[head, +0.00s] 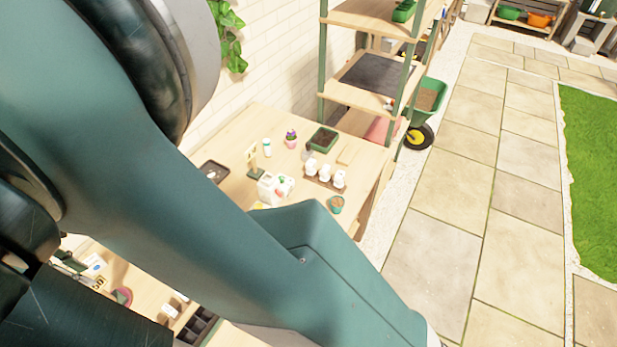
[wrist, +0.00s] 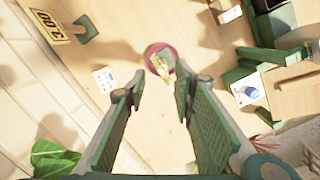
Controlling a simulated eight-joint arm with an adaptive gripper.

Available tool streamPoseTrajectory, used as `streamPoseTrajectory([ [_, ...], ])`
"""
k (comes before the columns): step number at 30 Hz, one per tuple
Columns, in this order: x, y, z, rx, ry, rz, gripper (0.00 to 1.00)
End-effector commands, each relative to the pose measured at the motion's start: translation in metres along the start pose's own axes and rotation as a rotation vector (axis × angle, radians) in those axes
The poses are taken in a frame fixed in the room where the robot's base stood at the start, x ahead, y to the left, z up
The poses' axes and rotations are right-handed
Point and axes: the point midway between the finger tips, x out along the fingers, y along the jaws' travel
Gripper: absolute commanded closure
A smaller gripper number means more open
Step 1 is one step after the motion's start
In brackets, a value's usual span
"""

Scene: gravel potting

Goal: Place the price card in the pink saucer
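The pink saucer (wrist: 150,49) lies on the wooden bench just beyond my fingertips in the wrist view; it also shows at the lower left of the head view (head: 122,296). A small irregular pale-yellow piece (wrist: 162,66) shows in or above the saucer; I cannot tell which, nor what it is. A yellow price card (wrist: 47,24) with dark digits stands at the upper left of the wrist view, beside a dark block, apart from the saucer. My gripper (wrist: 158,80) is open, its two fingers well apart, pointing toward the saucer. The head view does not show my fingertips.
White printed cards (wrist: 104,78) and (wrist: 247,91) lie left and right of the saucer. Dark green trays (wrist: 262,62) stand at the right. Green leaves (wrist: 52,160) are at the lower left. Bare bench surrounds the saucer's near side.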

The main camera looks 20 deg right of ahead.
Motion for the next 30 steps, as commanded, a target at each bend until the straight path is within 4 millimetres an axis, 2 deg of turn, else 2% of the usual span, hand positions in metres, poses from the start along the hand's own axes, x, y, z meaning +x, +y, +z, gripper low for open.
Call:
streamPoseTrajectory([
  [5, -0.017, 0.015, 0.037, 0.069, 0.020, 0.010, 0.74],
  [16, -0.065, 0.045, 0.150, 0.292, 0.086, 0.047, 0.74],
  [24, -0.093, 0.053, 0.235, 0.459, 0.133, 0.077, 0.74],
  [30, -0.111, 0.051, 0.296, 0.583, 0.167, 0.100, 0.74],
])
